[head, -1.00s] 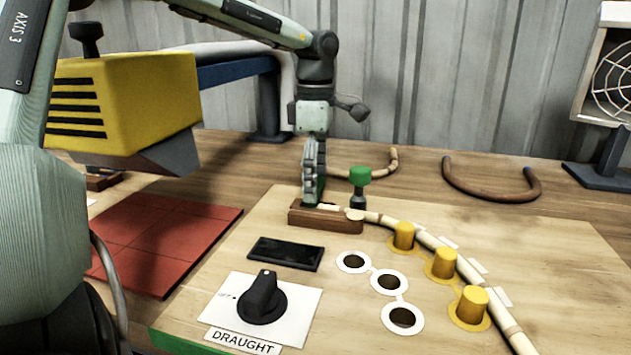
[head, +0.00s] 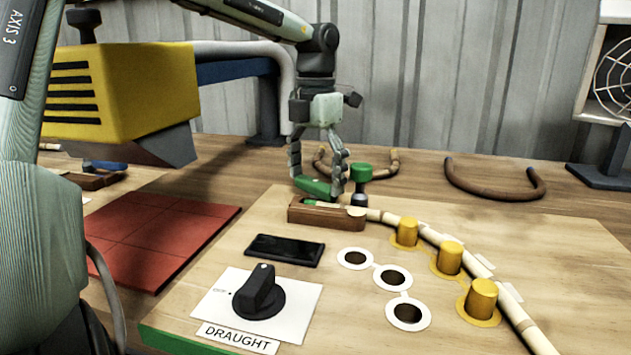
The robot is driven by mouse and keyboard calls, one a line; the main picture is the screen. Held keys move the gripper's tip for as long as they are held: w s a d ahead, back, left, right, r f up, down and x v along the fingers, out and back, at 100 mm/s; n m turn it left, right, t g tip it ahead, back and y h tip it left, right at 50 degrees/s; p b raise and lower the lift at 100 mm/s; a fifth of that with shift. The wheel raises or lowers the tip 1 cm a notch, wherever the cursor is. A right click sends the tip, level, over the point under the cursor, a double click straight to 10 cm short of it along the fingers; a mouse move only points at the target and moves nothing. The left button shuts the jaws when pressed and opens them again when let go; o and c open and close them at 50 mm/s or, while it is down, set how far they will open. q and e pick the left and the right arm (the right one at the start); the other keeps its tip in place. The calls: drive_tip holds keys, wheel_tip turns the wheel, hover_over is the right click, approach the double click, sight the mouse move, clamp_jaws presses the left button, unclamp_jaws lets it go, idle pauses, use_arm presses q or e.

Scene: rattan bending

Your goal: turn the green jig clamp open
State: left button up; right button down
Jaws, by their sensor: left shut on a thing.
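The green jig clamp (head: 313,187) sits on top of a brown wooden block (head: 325,216) on the jig board. My left gripper (head: 318,182) points down over the block and is shut on the clamp, whose green bar shows between its fingers. A pale cane (head: 455,254) comes out of the right end of the block and curves along the outer side of several yellow pegs (head: 449,257). The cane's end inside the block is partly hidden by the fingers and the block's wall. My right gripper is not in view.
A green-topped dark post (head: 361,178) stands close right of my left gripper. Bent canes (head: 493,181) lie behind the board. The draught dial (head: 259,293), a black panel (head: 284,250) and a white holed plate (head: 392,278) are in front. A yellow machine (head: 120,95) stands left.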

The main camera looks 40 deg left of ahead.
use_arm(q)
drive_tip(key=n+b, duration=0.1)
drive_tip(key=n, duration=0.4)
drive_tip(key=shift+n, duration=0.8)
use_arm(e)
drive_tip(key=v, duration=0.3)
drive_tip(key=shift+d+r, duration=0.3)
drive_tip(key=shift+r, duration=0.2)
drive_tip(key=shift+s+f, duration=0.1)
use_arm(q)
drive_tip(key=o, duration=1)
